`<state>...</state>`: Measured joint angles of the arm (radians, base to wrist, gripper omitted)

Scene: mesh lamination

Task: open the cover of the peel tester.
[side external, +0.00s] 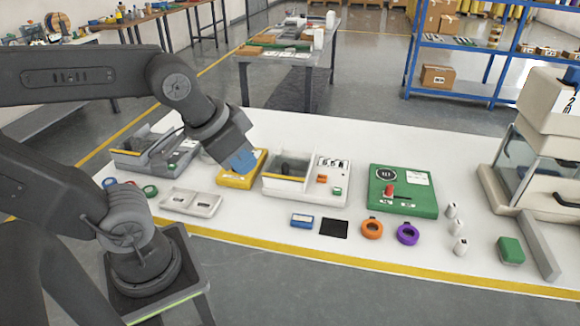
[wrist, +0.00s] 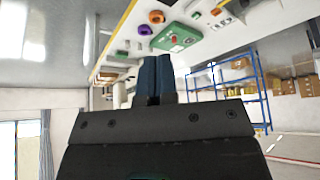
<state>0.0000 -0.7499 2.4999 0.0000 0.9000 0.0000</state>
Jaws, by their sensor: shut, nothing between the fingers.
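My gripper (side external: 243,162) is over the yellow device (side external: 236,179), left of the white device; its blue fingers are shut and empty. In the wrist view the shut fingers (wrist: 153,72) stand side by side. No label legibly names the peel tester. A white device (side external: 333,181) at the middle of the table has a clear-walled, yellow-edged compartment (side external: 285,184) on its left; it may be the tester. A similar grey device (side external: 182,156) stands at the far left. I cannot tell how their covers stand. The gripper appears apart from the white device.
A green box (side external: 403,198) with a red knob stands right of the white device; it also shows in the wrist view (wrist: 178,38). Orange (side external: 372,228) and purple (side external: 408,233) rings lie in front. A white tray (side external: 190,202) is front left. A large glass-fronted machine (side external: 535,165) stands right.

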